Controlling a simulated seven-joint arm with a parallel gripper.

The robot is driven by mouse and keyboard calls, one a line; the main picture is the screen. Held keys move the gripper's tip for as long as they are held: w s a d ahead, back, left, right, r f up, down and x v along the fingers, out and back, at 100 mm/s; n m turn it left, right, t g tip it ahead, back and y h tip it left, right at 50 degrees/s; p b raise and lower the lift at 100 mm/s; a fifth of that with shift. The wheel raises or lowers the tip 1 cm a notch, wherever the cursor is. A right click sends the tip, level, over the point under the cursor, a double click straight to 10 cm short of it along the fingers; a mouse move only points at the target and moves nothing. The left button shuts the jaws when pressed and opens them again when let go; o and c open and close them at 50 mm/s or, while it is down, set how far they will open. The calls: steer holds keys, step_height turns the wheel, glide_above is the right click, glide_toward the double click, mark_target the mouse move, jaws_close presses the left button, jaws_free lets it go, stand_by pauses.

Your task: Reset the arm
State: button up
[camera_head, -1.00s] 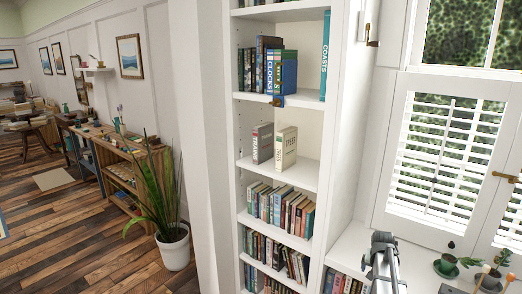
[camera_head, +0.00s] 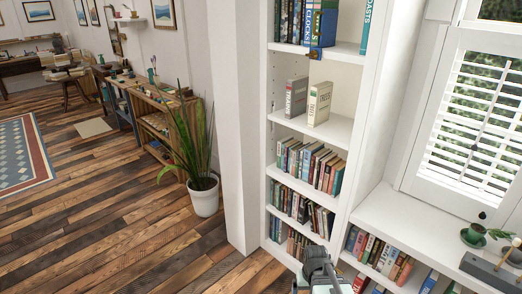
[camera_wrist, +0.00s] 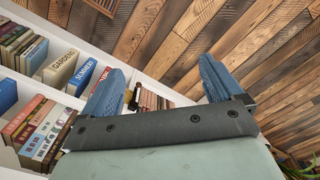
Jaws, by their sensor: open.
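My gripper (camera_wrist: 160,84) shows in the wrist view with its two blue fingers spread wide apart. Nothing is between the fingers. Beyond it are the plank floor (camera_wrist: 250,45) and a white bookshelf with rows of books on the left. A cream book (camera_wrist: 62,68) and a blue book (camera_wrist: 82,78) stand there, apart from the fingers. In the head view, only a grey part of my arm shows at the bottom edge, in front of the shelves; I cannot make out the fingers there.
The tall white bookcase (camera_head: 342,128) holds several rows of books. A white ledge (camera_head: 425,232) runs under the shuttered window, with a green cup (camera_head: 472,236) on it. A potted plant (camera_head: 204,198) stands left of the bookcase.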

steer(key=s+f+g, duration=0.3)
steer(key=s+f, duration=0.8)
steer(key=s, duration=0.1)
steer(key=shift+d+f, duration=0.2)
steer(key=shift+f, duration=0.15)
steer(key=s+f+g, duration=0.1)
steer(key=s+f, duration=0.2)
steer(key=s, duration=0.3)
steer(key=s+f+g, duration=0.1)
steer(key=s+f, duration=0.1)
steer(key=s, duration=0.3)
steer(key=s+f+g, duration=0.1)
steer(key=s+f, duration=0.2)
steer(key=s, duration=0.3)
steer(key=shift+s+f+g, duration=0.35)
steer(key=shift+g, duration=0.05)
steer(key=shift+c, duration=0.2)
